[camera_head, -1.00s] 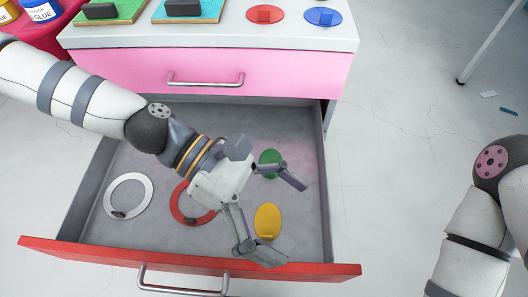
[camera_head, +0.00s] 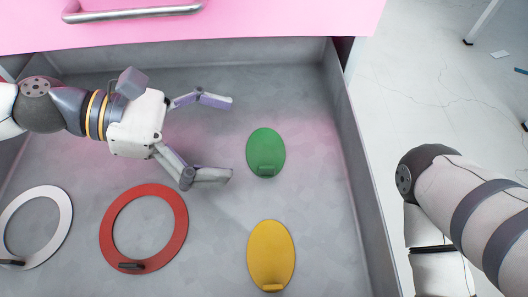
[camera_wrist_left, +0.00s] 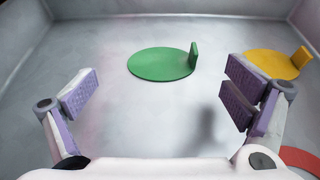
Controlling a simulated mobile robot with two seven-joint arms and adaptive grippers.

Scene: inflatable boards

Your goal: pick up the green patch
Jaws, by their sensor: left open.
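The green patch (camera_head: 266,150) is a flat oval with a small upright tab at its near edge. It lies on the grey floor of the open drawer. My left gripper (camera_head: 231,139) is open and empty, to the left of the patch, with its fingers pointing toward it. In the left wrist view the green patch (camera_wrist_left: 162,65) lies ahead of and between the open fingers (camera_wrist_left: 163,97), its tab on the right side. The fingers do not touch it. My right gripper is out of view; only part of my right arm shows at the right.
A yellow patch (camera_head: 271,252) lies nearer in the drawer. A red ring (camera_head: 176,250) and a white ring (camera_head: 64,238) lie at the left. The drawer's right wall (camera_head: 352,160) stands right of the patches. A pink drawer front (camera_head: 270,25) is above the far end.

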